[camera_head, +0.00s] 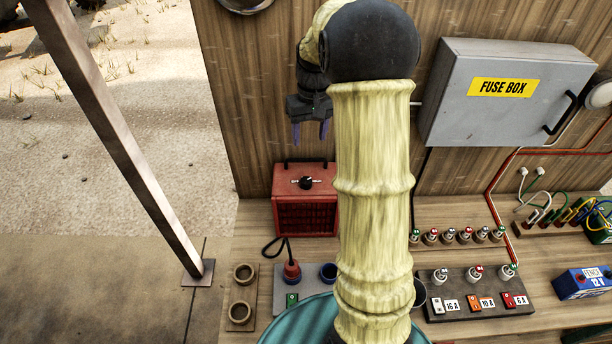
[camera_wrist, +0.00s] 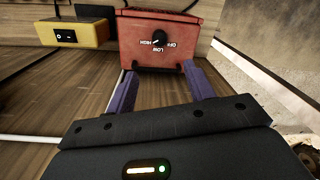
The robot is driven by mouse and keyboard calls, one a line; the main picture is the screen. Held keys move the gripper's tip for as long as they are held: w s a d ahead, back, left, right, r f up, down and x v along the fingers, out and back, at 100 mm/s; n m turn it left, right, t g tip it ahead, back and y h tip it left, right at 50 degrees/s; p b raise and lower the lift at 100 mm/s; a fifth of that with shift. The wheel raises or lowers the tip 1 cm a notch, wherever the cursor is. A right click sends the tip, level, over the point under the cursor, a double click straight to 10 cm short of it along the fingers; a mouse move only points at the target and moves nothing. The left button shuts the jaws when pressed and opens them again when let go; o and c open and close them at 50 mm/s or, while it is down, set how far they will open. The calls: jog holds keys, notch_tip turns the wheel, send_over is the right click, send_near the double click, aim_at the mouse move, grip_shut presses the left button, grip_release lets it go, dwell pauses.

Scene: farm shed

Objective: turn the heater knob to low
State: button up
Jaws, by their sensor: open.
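The heater (camera_head: 305,212) is a red box with a dark grille on the bench, against the wooden wall. Its black knob (camera_head: 306,183) is on the top face. In the wrist view the heater (camera_wrist: 190,22) shows its knob (camera_wrist: 159,38) beside the words OFF, HIGH and LOW. I cannot tell surely which word the pointer faces. My gripper (camera_head: 311,137) is above the heater, its purple fingers pointing down, open and empty. In the wrist view the gripper (camera_wrist: 158,78) has its fingers apart on either side of the picture's middle, clear of the knob.
A yellow switch box (camera_wrist: 75,34) is beside the heater in the wrist view. A socket panel (camera_head: 273,292) with a red plug stands in front of the heater. The grey fuse box (camera_head: 495,110) is on the wall to the right. A slanted post (camera_head: 110,110) stands at the left.

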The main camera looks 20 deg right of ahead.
aim_at(307, 180)
jog(key=f+p, duration=0.1)
jog(key=f, duration=0.4)
jog(key=f+p, duration=0.2)
jog(key=f, duration=0.3)
jog(key=f+p, duration=0.1)
jog(key=f, duration=0.5)
jog(key=shift+a, duration=0.35)
jog(key=shift+c, duration=0.4)
jog(key=shift+r, duration=0.1)
jog(key=c, duration=0.9)
